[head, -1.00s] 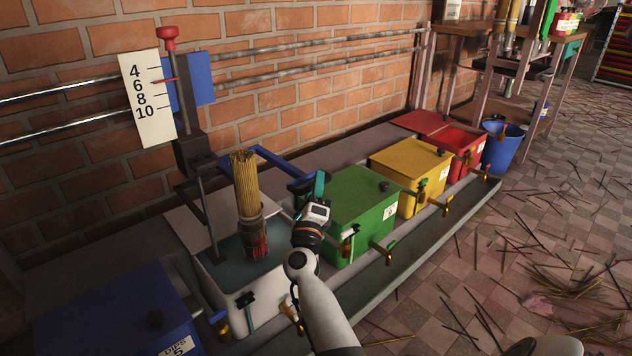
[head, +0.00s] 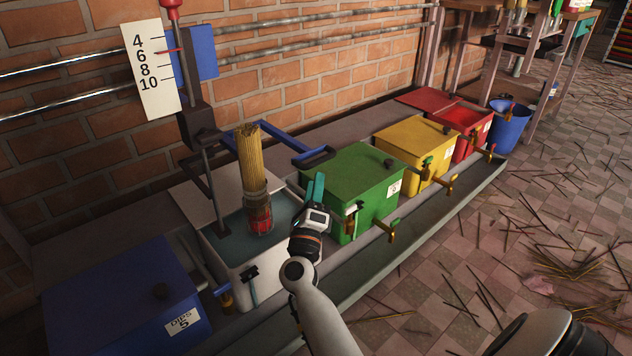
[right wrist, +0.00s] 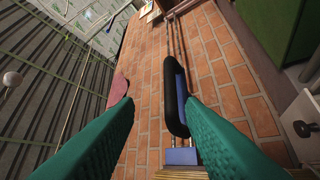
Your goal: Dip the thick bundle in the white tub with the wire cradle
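The thick tan bundle (head: 249,160) stands upright over the white tub (head: 240,272) in the head view. Its lower part sits in the wire cradle (head: 258,205), with a reddish end at the liquid (head: 282,212); I cannot tell how deep it reaches. The cradle hangs by a dark post beside a white scale (head: 151,72). A blue lever with a black handle (head: 316,157) extends right from it. My right gripper (head: 316,188) is just in front of the handle. In the right wrist view its teal fingers (right wrist: 165,140) are apart and empty, with the handle (right wrist: 172,95) beyond them. My left gripper is out of view.
A blue tub (head: 110,300) stands left. Green (head: 350,180), yellow (head: 412,148) and red (head: 468,120) tubs line up right, with brass taps along the front. A brick wall and rails are behind. Loose sticks litter the floor at right.

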